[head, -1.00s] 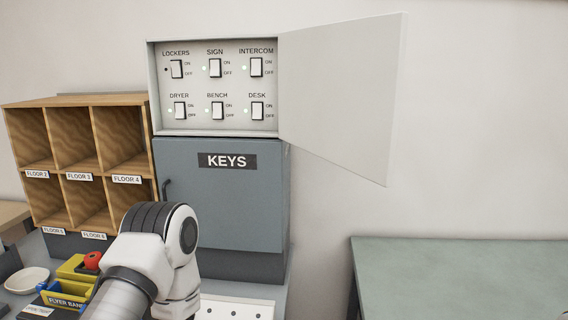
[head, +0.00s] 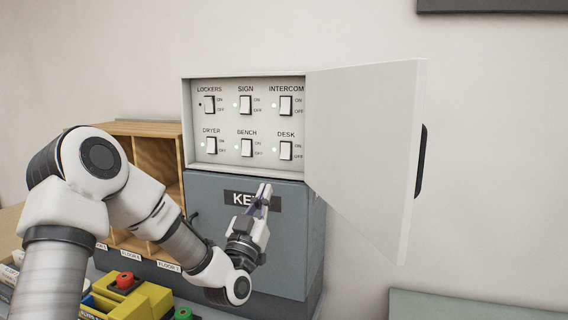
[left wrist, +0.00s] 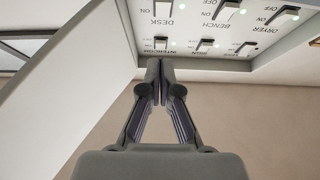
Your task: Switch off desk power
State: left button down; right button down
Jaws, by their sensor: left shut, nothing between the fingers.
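The switch box (head: 190,150) hangs open above the grey key cabinet. Its panel has two rows of white rocker switches with small lamps. The DESK switch (head: 285,150) is at the lower right of the panel, and the lamp beside it glows pale green. It also shows in the left wrist view, upside down (left wrist: 161,43). My left gripper (head: 264,190) is in front of the KEYS label, below the panel and apart from the switches. In the left wrist view its fingers (left wrist: 160,80) are together and empty. My right gripper is not in view.
The open box door (head: 370,150) juts out to the right of the panel. The grey key cabinet (head: 290,240) is below. Wooden pigeonholes (head: 150,135) and a yellow bin (head: 150,300) are at left. A greenish table (head: 450,305) is at lower right.

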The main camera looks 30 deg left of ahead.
aim_at(286, 151)
pick_arm(q)
jog(key=p+x, duration=0.2)
jog(key=x, duration=0.2)
jog(key=f+p+x, duration=0.1)
jog(key=p+x, duration=0.1)
jog(key=x, duration=0.2)
jog(key=w+p+x, duration=0.1)
jog(key=p+x, duration=0.1)
jog(key=x, duration=0.2)
jog(key=shift+w+a+f, duration=0.15)
jog(key=shift+w+f, duration=0.05)
jog(key=shift+f, duration=0.05)
jog(key=shift+w+a+f, duration=0.1)
jog(key=shift+w+f, duration=0.05)
jog(key=shift+w, duration=0.1)
jog(key=shift+w+f, duration=0.1)
jog(key=shift+w, duration=0.05)
